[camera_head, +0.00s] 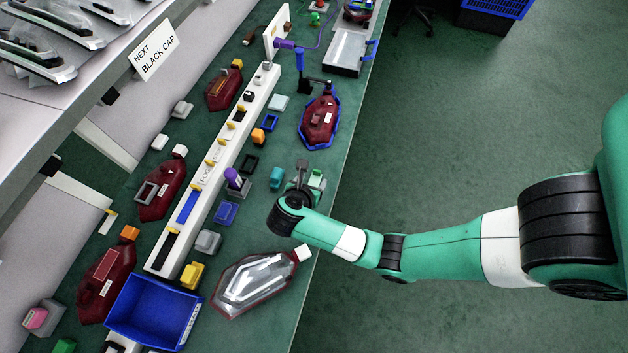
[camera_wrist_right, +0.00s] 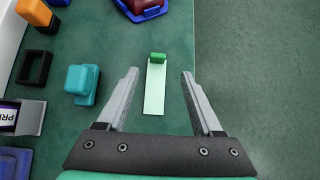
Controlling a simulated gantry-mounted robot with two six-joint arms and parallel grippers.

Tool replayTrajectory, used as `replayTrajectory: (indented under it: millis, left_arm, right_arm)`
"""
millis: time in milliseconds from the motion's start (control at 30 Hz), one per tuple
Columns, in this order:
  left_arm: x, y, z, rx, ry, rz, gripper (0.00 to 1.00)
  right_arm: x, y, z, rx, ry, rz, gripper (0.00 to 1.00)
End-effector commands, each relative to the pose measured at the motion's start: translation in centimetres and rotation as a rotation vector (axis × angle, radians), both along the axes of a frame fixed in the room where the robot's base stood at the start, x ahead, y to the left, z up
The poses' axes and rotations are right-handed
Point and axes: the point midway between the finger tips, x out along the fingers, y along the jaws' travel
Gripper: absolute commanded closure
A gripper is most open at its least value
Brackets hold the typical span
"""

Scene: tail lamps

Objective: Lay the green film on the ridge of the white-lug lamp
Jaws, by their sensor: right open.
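The green film (camera_wrist_right: 154,90) is a pale green strip with a darker green tab at its far end, lying flat on the green bench. It also shows in the head view (camera_head: 317,180), partly hidden by my right gripper (camera_head: 303,172). In the right wrist view my right gripper (camera_wrist_right: 159,75) is open and empty, its fingers on either side of the strip without touching it. Two lamps show a white lug: a dark red lamp (camera_head: 161,193) at left, and a clear-lens lamp (camera_head: 250,287) at the front. My left gripper is not in view.
A teal block (camera_wrist_right: 82,82) and a black frame (camera_wrist_right: 34,67) lie left of the film. A blue bin (camera_head: 150,312) stands front left. A long white rail (camera_head: 212,170) divides the bench. Another red lamp sits in a blue cradle (camera_head: 303,135). The bench edge is close on the right.

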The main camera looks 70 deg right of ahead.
Motion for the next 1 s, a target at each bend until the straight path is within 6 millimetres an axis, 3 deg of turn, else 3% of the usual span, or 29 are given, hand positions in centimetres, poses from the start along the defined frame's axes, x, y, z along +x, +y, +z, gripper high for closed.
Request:
replayTrajectory:
  millis: [100,267,533,833,867,1000]
  left_arm:
    - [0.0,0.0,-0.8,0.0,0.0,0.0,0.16]
    - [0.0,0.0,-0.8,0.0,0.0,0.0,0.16]
    - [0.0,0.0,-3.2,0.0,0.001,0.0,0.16]
    - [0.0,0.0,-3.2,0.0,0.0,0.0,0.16]
    - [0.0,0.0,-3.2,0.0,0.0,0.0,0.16]
    - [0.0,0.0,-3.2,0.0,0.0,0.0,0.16]
  right_arm:
    - [0.1,-1.1,-1.3,0.0,-0.001,-0.001,0.32]
    - [0.2,-1.4,-1.4,0.0,-0.001,0.001,0.32]
    - [0.5,-4.1,-4.7,-0.001,-0.001,-0.001,0.32]
    - [0.6,-4.8,-5.0,-0.001,-0.003,0.003,0.32]
    - [0.6,-4.8,-5.0,-0.001,-0.003,0.003,0.34]
    - [0.6,-4.8,-5.0,-0.001,-0.002,0.002,0.59]
